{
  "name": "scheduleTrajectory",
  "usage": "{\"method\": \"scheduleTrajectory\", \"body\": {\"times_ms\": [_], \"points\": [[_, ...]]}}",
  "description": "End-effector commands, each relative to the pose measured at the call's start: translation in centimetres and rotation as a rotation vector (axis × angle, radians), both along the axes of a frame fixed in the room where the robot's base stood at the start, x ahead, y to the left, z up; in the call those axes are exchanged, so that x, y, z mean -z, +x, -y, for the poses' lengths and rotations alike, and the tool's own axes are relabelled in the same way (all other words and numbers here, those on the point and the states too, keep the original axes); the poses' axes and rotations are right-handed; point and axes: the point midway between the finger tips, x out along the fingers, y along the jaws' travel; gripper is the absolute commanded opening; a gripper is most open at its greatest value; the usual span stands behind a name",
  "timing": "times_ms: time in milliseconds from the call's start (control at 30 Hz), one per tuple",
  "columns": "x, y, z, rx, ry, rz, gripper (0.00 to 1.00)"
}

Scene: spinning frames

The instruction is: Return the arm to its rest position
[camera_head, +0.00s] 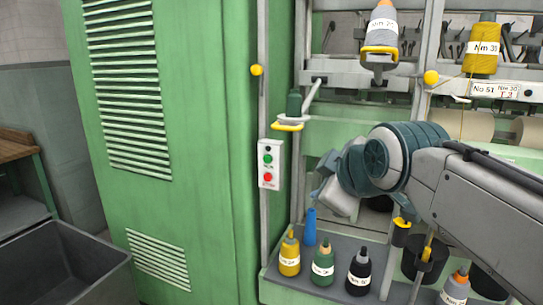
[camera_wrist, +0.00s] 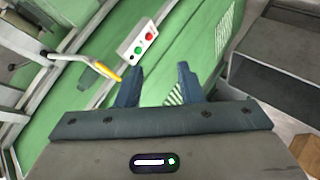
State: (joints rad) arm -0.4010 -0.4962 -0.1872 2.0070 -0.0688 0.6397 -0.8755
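My arm (camera_head: 470,195) reaches in from the right of the head view, and its dark teal wrist is in front of the spinning frame. My gripper (camera_wrist: 158,82) shows in the wrist view with its two dark fingers apart and nothing between them. Behind the fingers is the green machine panel. In the head view the gripper end is mostly hidden by the wrist, so its fingers are not clear there.
A switch box (camera_head: 270,165) with green and red buttons is left of my wrist. Yellow (camera_head: 289,255), green (camera_head: 323,264) and black (camera_head: 359,271) bobbins and a blue cone (camera_head: 310,227) stand on the lower shelf. A dark bin (camera_head: 60,262) is at lower left.

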Motion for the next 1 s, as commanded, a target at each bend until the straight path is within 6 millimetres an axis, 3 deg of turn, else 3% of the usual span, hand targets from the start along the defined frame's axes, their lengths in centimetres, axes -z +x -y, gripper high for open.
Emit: {"method": "scheduleTrajectory", "body": {"times_ms": [33, 200, 300, 400, 600, 1000], "points": [[3.3, -0.8, 0.8, 0.085, 0.051, -0.104, 0.34], [13.5, -5.2, 3.0, 0.423, 0.240, -0.425, 0.34], [18.2, -8.3, 4.1, 0.625, 0.324, -0.571, 0.34], [21.5, -10.9, 4.8, 0.790, 0.380, -0.673, 0.34], [24.2, -13.5, 5.3, 0.951, 0.427, -0.756, 0.34], [24.3, -13.6, 5.3, 0.958, 0.431, -0.759, 0.34]]}}
